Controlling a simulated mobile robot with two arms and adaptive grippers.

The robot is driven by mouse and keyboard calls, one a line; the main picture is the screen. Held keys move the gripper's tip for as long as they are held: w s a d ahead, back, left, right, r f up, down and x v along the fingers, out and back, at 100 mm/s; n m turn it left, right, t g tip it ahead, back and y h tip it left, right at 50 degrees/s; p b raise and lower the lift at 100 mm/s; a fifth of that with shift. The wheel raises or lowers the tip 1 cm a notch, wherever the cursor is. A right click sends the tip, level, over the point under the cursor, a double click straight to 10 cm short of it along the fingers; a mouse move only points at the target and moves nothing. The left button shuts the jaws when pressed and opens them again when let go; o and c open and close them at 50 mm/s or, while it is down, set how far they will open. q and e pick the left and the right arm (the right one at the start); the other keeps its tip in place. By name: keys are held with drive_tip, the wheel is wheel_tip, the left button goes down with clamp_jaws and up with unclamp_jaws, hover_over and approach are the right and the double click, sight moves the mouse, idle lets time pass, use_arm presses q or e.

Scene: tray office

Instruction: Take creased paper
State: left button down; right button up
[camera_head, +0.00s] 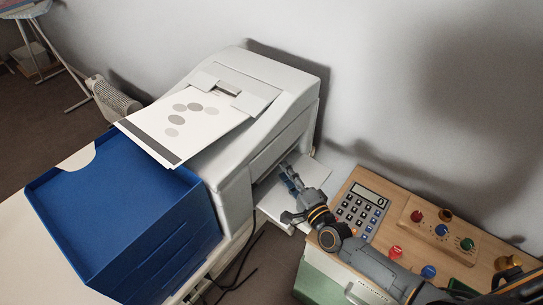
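My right gripper (288,178) reaches in from the right to the output opening on the side of a white printer (232,200). Its fingers are over a pale flat surface (273,208) at the opening, which may be an output tray or a sheet. A white corner (317,170) shows behind the gripper. I cannot see a crease on it, nor whether the fingers are shut on it. A white sheet with grey ovals and a dark band (195,118) lies on top of the printer and looks flat. My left gripper is not in view.
A blue stacked tray unit (122,205) stands left of the printer. A wooden board with a calculator (361,208) and coloured knobs (440,229) lies on a green-fronted cabinet (325,284) under my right arm. Dark cables (238,270) hang below the printer. The wall is close behind.

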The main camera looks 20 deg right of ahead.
sight(277, 164)
drive_tip(key=x, duration=0.4)
drive_tip(key=shift+w+a+f, duration=0.1)
drive_tip(key=shift+w+a, duration=0.1)
drive_tip(key=shift+w, duration=0.05)
drive_tip(key=shift+c, duration=0.2)
clamp_jaws()
